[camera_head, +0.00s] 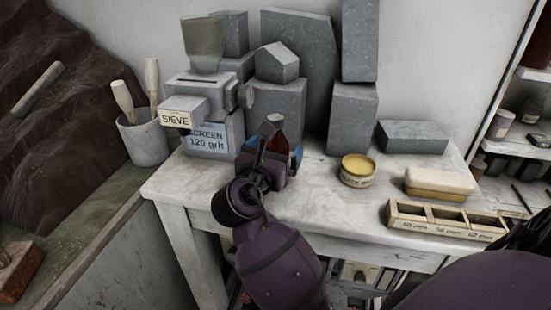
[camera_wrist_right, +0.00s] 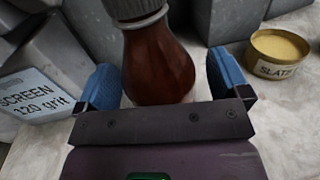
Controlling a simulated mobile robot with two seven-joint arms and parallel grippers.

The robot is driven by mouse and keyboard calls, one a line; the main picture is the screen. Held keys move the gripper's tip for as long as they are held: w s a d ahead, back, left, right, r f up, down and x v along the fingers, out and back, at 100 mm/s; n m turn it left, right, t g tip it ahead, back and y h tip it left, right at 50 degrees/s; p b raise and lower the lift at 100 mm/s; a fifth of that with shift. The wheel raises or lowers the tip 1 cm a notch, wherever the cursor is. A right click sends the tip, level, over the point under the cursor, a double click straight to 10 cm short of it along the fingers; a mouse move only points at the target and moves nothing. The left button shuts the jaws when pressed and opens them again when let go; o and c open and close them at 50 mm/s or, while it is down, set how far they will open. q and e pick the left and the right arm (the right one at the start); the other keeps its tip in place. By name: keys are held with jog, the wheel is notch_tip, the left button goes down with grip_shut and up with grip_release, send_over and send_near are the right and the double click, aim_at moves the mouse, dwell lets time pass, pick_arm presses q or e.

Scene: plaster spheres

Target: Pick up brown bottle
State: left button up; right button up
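The brown bottle (camera_head: 274,134) with a grey cap stands upright on the pale worktable, in front of the grey blocks. In the right wrist view its brown body (camera_wrist_right: 157,66) fills the space between the blue finger pads, and the top of its cap is cut off. My right gripper (camera_head: 279,154) is open and low over the table, with one finger on each side of the bottle. A small gap shows at the right pad; at the left pad I cannot tell if it touches. The bottle's base is partly hidden by the gripper. My left gripper is not in view.
The sieve box (camera_head: 207,139) stands left of the bottle, with tall grey blocks (camera_head: 352,118) behind. A yellow tin (camera_head: 357,171), a sponge-like block (camera_head: 439,183) and a divided wooden tray (camera_head: 447,236) are to the right. Bare tabletop lies between bottle and tin.

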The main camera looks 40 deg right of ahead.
jog(key=c, duration=1.2)
